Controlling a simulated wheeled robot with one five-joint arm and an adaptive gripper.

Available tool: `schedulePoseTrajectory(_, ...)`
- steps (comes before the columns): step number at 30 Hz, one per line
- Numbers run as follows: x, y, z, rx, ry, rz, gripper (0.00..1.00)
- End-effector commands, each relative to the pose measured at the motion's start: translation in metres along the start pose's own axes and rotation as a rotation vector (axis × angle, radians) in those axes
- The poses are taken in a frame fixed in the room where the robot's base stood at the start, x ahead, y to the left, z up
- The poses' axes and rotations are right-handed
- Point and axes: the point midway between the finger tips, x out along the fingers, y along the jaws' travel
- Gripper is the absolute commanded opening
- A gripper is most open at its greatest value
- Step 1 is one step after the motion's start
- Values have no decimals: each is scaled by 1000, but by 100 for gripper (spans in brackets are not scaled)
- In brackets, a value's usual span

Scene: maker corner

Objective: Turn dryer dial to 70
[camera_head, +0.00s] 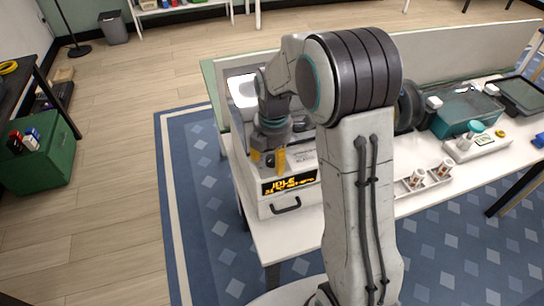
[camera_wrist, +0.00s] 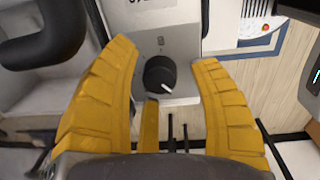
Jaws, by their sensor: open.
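The dryer (camera_head: 262,205) is a pale box with a front handle and a lit amber display (camera_head: 290,182) that reads "IDLE" on its top line; the smaller line is too small to read. In the wrist view the dryer's black round dial (camera_wrist: 160,74) has a white pointer mark on its lower right side. My gripper (camera_wrist: 166,62) is open, its yellow fingers on either side of the dial and apart from it. In the head view my gripper (camera_head: 268,160) is over the dryer's front part, and the dial is hidden there.
The dryer stands at the left end of a white table (camera_head: 275,240). To the right are a rack (camera_head: 422,182) with small spools, a teal box (camera_head: 466,112) and a white device (camera_head: 478,145). A green crate (camera_head: 40,150) is far left.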

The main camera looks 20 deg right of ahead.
Motion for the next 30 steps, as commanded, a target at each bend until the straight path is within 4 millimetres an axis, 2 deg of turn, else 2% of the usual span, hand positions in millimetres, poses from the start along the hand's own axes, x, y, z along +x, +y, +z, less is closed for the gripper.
schedulePoseTrajectory(12, 4, 0, 0, 0, 0, 0, 56)
schedulePoseTrajectory(30, 3, 0, 0, 0, 0, 0, 3)
